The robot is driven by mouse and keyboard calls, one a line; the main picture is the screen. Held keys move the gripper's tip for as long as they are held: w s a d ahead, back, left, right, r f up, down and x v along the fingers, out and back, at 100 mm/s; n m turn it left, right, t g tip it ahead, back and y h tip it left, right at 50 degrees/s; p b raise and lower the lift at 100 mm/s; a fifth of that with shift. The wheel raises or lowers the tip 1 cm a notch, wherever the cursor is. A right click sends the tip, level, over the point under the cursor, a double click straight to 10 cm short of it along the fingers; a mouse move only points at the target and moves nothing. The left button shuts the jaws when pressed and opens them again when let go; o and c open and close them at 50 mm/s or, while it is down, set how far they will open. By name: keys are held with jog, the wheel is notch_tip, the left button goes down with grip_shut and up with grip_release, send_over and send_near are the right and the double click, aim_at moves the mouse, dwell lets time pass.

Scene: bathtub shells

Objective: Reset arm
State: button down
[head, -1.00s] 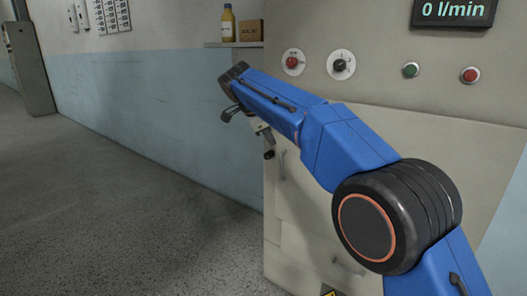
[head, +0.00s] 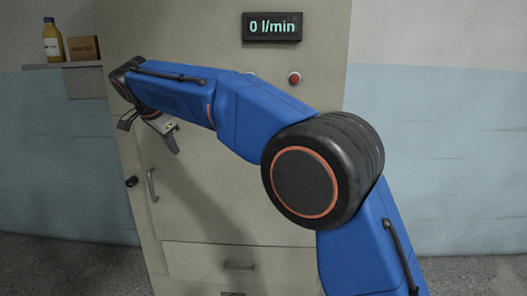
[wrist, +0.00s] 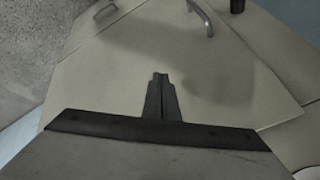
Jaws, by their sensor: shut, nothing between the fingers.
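My arm (head: 270,125) is blue with a large black joint and reaches left across the front of the cabinet in the head view. My gripper hangs at its far end, small and partly hidden there. In the wrist view my gripper (wrist: 160,78) shows as two dark fingers pressed together, with nothing between them. It is over the beige cabinet door, apart from the door handle (wrist: 203,18); the distance to the door is hard to tell.
The beige cabinet (head: 230,190) carries a display (head: 272,27) reading 0 l/min, a red button (head: 294,78) and a drawer handle (head: 239,267). A yellow bottle (head: 52,42) and a cardboard box (head: 84,48) stand on a wall shelf at left. Floor shows at lower left.

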jog(key=s+d+r+n, duration=0.1)
jog(key=d+r+n, duration=0.1)
jog(key=d, duration=1.8)
jog(key=s+d+f+n, duration=0.1)
jog(key=s+d, duration=0.2)
jog(key=d, duration=0.4)
jog(key=s+d+f+g, duration=0.1)
jog(key=s+d, duration=0.2)
jog(key=d, duration=0.3)
jog(key=s+d+f+n, duration=0.1)
jog(key=s+d, duration=0.2)
jog(key=d, duration=0.4)
jog(key=s+d+f+n, duration=0.1)
jog(key=s+d+f, duration=0.5)
jog(key=s, duration=0.3)
jog(key=s+d+f+n, duration=0.1)
jog(key=s+d+f, duration=0.5)
jog(key=s, duration=0.3)
jog(key=s+d+f+n, duration=0.2)
jog(key=s+d+f, duration=0.4)
jog(key=s+f, duration=0.2)
jog(key=shift+s+d+f+g+y, duration=0.15)
jog(key=shift+s+d+g+y, duration=0.2)
jog(key=shift+s, duration=0.7)
jog(key=shift+a, duration=0.1)
